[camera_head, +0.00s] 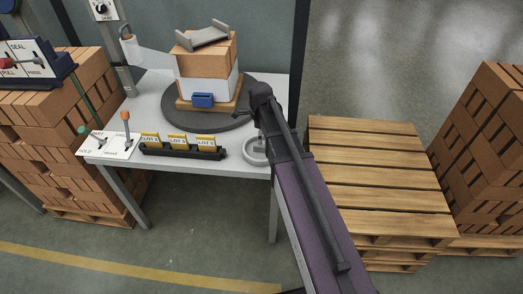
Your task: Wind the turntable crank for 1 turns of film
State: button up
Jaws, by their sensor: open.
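The dark round turntable (176,117) sits on the grey table and carries a small wooden base with a stack of orange bricks (203,70). White film (150,61) runs from the post at the left and covers the lower stack. The crank (253,160), a light grey wheel at the table's front right corner, is partly hidden by my arm. My gripper (258,113) is at the end of my arm, above the table between turntable and crank. It is open, with no object visible in it; its fingertips are hard to make out.
A black holder (182,152) with yellow lot cards lies along the front edge. Levers (126,130) stand at the left corner. A wooden pallet stack (380,175) is right of the table, with brick stacks (490,140) beyond. A seal panel (30,65) is at far left.

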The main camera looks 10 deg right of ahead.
aim_at(261, 146)
jog(key=shift+f+b, duration=2.65)
jog(key=shift+f, duration=0.35)
grip_shut()
